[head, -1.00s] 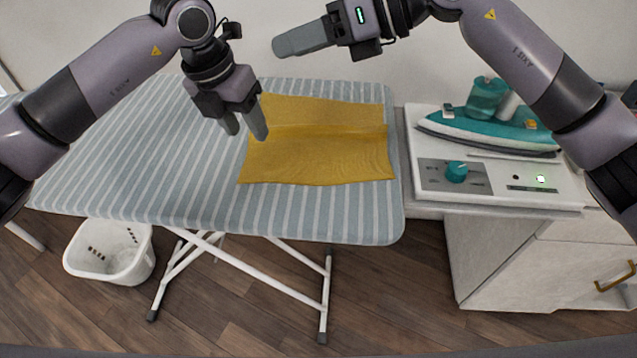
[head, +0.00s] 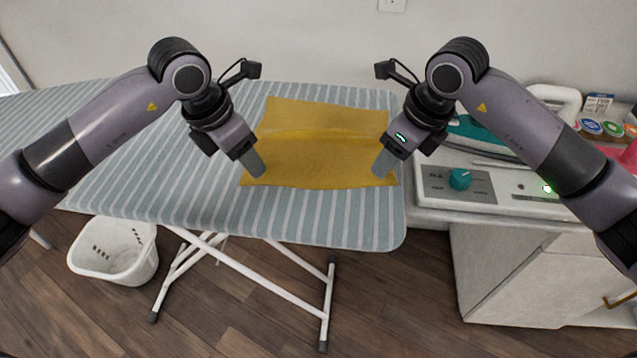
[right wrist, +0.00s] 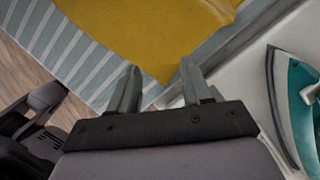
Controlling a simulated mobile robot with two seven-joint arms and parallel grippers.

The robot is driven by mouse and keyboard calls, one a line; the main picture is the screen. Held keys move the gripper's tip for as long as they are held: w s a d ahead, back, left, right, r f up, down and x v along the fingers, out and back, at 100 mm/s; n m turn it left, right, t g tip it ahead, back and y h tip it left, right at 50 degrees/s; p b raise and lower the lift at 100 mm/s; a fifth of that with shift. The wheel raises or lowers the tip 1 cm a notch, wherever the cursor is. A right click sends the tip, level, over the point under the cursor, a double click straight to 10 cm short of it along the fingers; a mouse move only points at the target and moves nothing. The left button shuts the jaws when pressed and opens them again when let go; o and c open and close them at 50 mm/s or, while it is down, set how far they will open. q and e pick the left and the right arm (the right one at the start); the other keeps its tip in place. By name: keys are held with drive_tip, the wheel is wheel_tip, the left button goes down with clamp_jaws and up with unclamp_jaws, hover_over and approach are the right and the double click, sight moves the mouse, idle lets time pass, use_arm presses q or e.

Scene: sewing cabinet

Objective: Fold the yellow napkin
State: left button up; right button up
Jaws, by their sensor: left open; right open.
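The yellow napkin (head: 320,150) lies on the striped ironing board (head: 185,185), with a crease running across it from left to right. My left gripper (head: 254,168) is open at the napkin's near left corner. My right gripper (head: 382,168) is open at the near right corner. In the right wrist view, the napkin (right wrist: 150,30) lies just beyond the open fingers of the right gripper (right wrist: 158,88), and its corner points between them. I cannot tell whether either gripper touches the cloth.
To the right, a teal iron (head: 475,132) rests on a white station with a teal knob (head: 460,179), on a white cabinet (head: 530,265). A white basket (head: 115,250) stands on the floor at left. The board's left part is clear.

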use_arm(q)
drive_tip(key=shift+f, duration=1.2)
use_arm(e)
drive_tip(key=shift+f, duration=1.2)
use_arm(q)
drive_tip(key=shift+f, duration=0.15)
use_arm(e)
drive_tip(key=shift+f, duration=0.15)
use_arm(q)
clamp_jaws()
use_arm(e)
clamp_jaws()
use_arm(q)
drive_tip(key=shift+a, duration=0.1)
